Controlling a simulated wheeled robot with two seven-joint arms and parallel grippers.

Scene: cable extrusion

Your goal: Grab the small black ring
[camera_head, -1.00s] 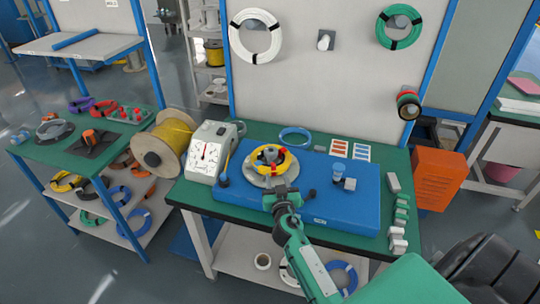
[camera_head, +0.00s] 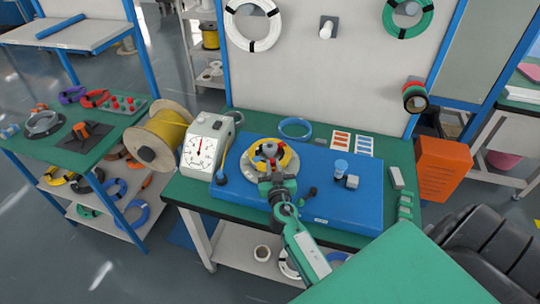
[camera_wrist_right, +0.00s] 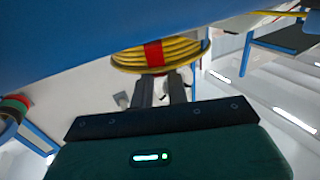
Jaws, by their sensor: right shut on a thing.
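I cannot single out a small black ring for sure. A dark ring sits among the red and green rings (camera_head: 414,97) on a wall peg at the right. My right gripper (camera_head: 271,183) is at the near edge of a yellow cable coil (camera_head: 289,157) with red on it. The coil lies on a round grey plate on the blue machine. In the right wrist view the two fingers (camera_wrist_right: 161,88) reach the edge of the yellow coil (camera_wrist_right: 185,55), by its red band (camera_wrist_right: 153,54). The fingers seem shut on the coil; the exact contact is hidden. My left gripper is not in view.
The blue machine (camera_head: 345,205) stands on a green bench, with a white dial gauge (camera_head: 206,146) and a yellow spool (camera_head: 171,133) at its left. An orange bin (camera_head: 442,165) stands at the right.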

